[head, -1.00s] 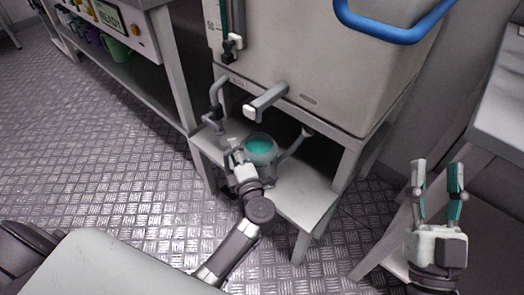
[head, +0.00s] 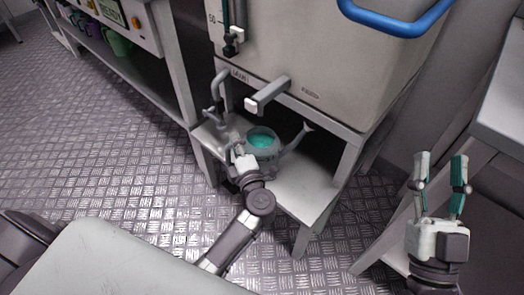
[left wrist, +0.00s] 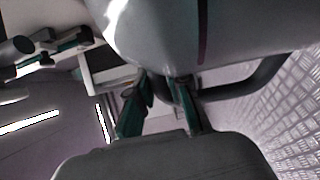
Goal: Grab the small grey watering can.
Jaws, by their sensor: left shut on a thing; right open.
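The small grey watering can (head: 270,153), with teal liquid showing inside its round opening, is on or just above the low shelf under the tank's tap. Its spout points right. My left gripper (head: 236,152) is shut on the can at its near left side, probably the handle; the fingers partly hide the contact. In the left wrist view the can's rounded grey body (left wrist: 225,35) fills the top, with the left fingers (left wrist: 158,103) just below it. My right gripper (head: 440,158) is open, empty and raised at the right, well away from the can.
The large beige tank (head: 310,55) with a blue handle stands above, and its grey tap (head: 268,95) juts out close over the can. The low shelf (head: 308,190) has bare room right of the can. A table (head: 505,100) stands at the right.

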